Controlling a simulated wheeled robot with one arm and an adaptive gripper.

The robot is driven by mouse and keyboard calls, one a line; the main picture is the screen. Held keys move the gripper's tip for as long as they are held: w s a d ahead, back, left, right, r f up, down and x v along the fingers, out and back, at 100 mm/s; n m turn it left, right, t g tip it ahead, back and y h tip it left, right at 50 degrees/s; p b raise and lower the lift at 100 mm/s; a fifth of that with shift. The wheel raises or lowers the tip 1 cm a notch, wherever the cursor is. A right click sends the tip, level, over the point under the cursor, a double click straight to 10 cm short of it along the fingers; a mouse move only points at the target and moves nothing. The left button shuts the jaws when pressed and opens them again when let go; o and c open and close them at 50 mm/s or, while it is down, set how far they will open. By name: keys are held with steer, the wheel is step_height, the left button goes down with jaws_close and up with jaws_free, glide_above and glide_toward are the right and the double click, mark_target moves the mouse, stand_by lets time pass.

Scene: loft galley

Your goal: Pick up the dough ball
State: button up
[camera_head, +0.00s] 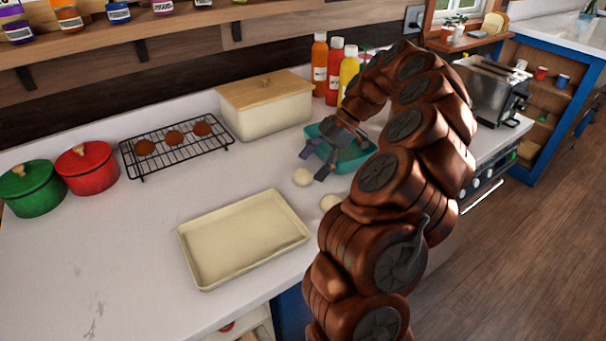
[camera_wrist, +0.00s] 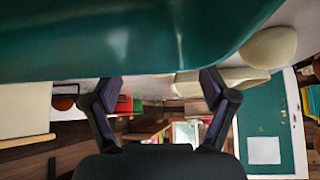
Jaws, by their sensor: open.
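A pale round dough ball (camera_head: 303,177) lies on the white counter between the baking tray and a teal container (camera_head: 349,164). A second dough ball (camera_head: 329,202) lies nearer, partly hidden behind my arm. My gripper (camera_head: 315,162) is open, at the teal container's near left side and just above and right of the first ball. Nothing shows between its fingers. In the wrist view the teal container fills the top, and one pale ball (camera_wrist: 268,48) shows at upper right, outside the fingers of my gripper (camera_wrist: 160,80). I cannot tell which ball it is.
A cream baking tray (camera_head: 243,237) lies empty at the front. A wire rack (camera_head: 187,160) holds brown buns. A lidded cream bin (camera_head: 268,118), sauce bottles (camera_head: 319,65), red pot (camera_head: 90,180) and green pot (camera_head: 33,193) stand behind. A toaster (camera_head: 490,88) is right.

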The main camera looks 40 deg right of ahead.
steer(key=shift+x, duration=1)
steer(key=shift+c, duration=0.2)
steer(key=c, duration=1.2)
